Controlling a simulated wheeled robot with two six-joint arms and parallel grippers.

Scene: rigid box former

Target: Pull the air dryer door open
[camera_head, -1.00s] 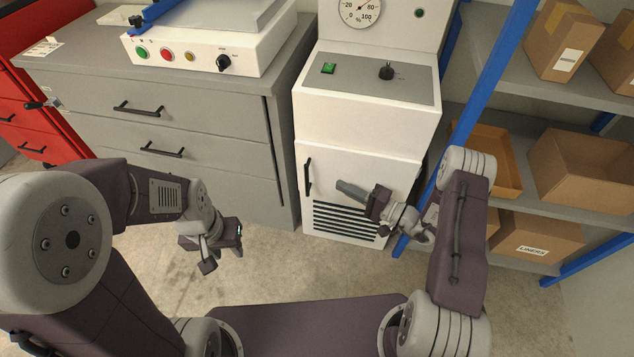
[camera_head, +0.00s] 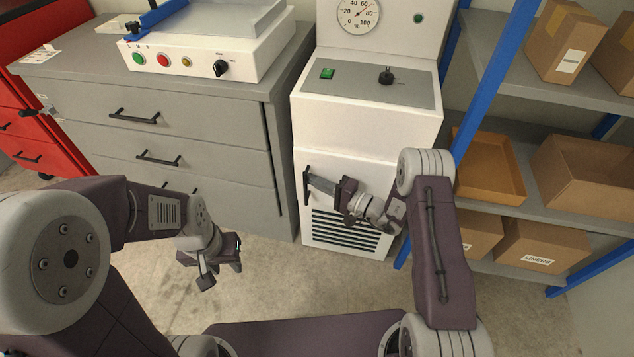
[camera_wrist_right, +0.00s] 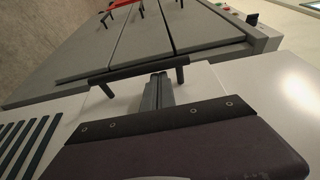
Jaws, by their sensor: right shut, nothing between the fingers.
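The air dryer (camera_head: 365,120) is a white cabinet in the middle of the head view. Its door (camera_head: 375,172) is the lower front panel and looks closed, flush with the cabinet. A dark upright bar handle (camera_head: 307,186) sits at the door's left edge; it also shows in the right wrist view (camera_wrist_right: 135,70). My right gripper (camera_head: 314,183) is shut and empty, its fingertips right at the handle. In the wrist view the fingers (camera_wrist_right: 158,92) end at the bar, between its posts; I cannot tell whether they touch it. My left gripper (camera_head: 222,266) hangs over the floor, its jaw opening unclear.
A grey drawer cabinet (camera_head: 190,130) stands close on the dryer's left, near the handle. A shelf with a blue upright (camera_head: 485,90) and cardboard boxes (camera_head: 540,245) stands on the right. The floor (camera_head: 290,290) in front of the dryer is clear.

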